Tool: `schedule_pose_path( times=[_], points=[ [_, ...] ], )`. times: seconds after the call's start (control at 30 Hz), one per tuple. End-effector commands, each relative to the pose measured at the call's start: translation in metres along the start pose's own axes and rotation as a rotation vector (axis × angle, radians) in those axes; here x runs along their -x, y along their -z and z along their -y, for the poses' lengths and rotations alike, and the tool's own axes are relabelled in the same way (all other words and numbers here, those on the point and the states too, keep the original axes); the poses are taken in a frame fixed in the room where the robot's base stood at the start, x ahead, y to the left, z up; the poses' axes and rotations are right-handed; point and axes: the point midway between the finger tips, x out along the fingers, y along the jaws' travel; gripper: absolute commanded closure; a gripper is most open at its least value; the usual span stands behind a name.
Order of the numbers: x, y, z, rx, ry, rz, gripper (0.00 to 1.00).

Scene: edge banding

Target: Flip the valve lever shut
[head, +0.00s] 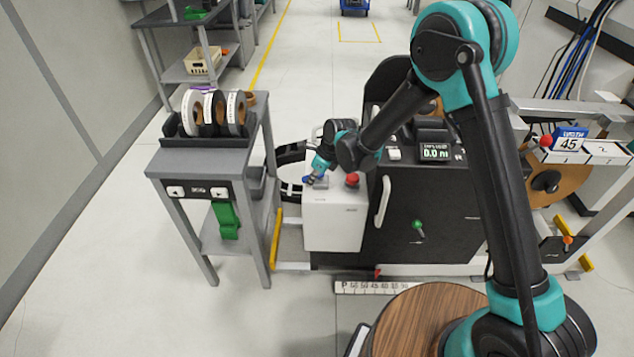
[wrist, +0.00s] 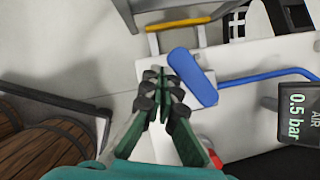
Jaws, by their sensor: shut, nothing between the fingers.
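The blue valve lever (wrist: 192,77) sits over a white surface in the wrist view, slanting from upper left to lower right. In the head view a small blue part, likely the lever (head: 308,180), shows on top of the white cabinet (head: 333,225). My gripper (wrist: 163,84) is shut and empty. Its fingertips are just left of the lever in the wrist view; I cannot tell whether they touch it. In the head view my gripper (head: 319,166) is over the cabinet's left top, partly blending with the lever.
A blue hose (wrist: 262,76) runs right of the lever. An air display (wrist: 298,112) reads 0.5 bar. A red button (head: 352,179) is on the cabinet, right of my gripper. A cart with tape rolls (head: 208,112) stands left. Open floor (head: 120,280) lies at front left.

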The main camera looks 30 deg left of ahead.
Motion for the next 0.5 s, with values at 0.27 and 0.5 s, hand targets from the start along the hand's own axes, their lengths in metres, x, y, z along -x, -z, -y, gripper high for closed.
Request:
schedule_pose_path(
  times=[0.27,0.5],
  points=[
    [-0.006,-0.016,0.003,0.002,0.0,0.0,1.0],
    [-0.01,-0.025,0.008,0.001,0.0,0.0,1.0]
  ],
)
